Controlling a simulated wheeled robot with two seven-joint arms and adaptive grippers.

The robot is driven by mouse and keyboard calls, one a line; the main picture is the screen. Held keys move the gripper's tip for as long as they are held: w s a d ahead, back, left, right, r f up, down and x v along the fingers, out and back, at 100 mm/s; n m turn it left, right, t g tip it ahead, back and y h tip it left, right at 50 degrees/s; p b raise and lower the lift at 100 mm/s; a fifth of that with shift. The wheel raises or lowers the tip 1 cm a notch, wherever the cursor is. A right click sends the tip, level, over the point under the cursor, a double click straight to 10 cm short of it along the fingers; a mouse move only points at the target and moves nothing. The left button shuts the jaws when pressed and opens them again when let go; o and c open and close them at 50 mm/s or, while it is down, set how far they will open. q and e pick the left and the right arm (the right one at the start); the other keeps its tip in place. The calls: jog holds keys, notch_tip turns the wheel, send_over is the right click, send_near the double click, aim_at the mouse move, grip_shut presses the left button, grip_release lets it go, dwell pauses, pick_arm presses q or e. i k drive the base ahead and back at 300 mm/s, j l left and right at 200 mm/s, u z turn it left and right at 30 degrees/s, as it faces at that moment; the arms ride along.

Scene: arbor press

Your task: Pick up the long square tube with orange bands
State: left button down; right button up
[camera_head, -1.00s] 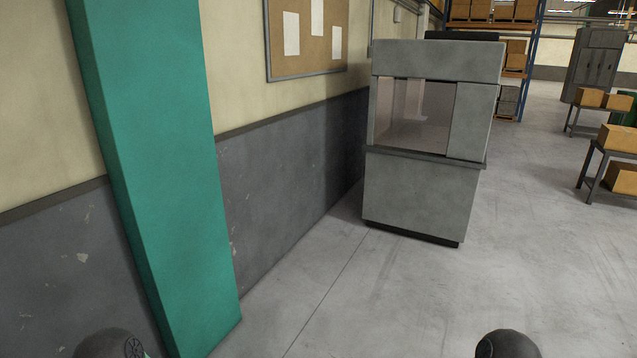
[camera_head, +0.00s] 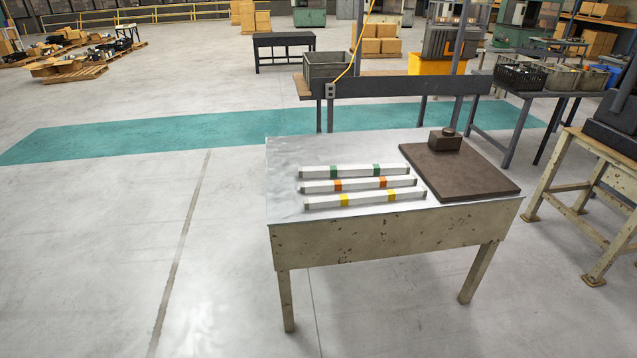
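The long square tube with orange bands (camera_head: 358,185) lies on a metal-topped table (camera_head: 285,160). It is the middle one of three pale tubes lying side by side, roughly left to right in the picture. The tube with green bands (camera_head: 352,171) lies behind it, and the tube with yellow bands (camera_head: 365,199) lies in front, nearer the table's front edge. Narrow gaps separate the tubes. Neither of my grippers shows in the head view.
A brown plate (camera_head: 470,178) with a small dark block (camera_head: 445,140) on it covers the table's right part. A bench with a grey bin (camera_head: 326,66) stands behind. A worn stand (camera_head: 570,190) is at right. Floor at left and in front is clear.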

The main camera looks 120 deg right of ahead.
aim_at(391, 181)
jog(key=z, duration=4.3)
jog(key=i+z, duration=0.2)
jog(key=i, duration=0.7)
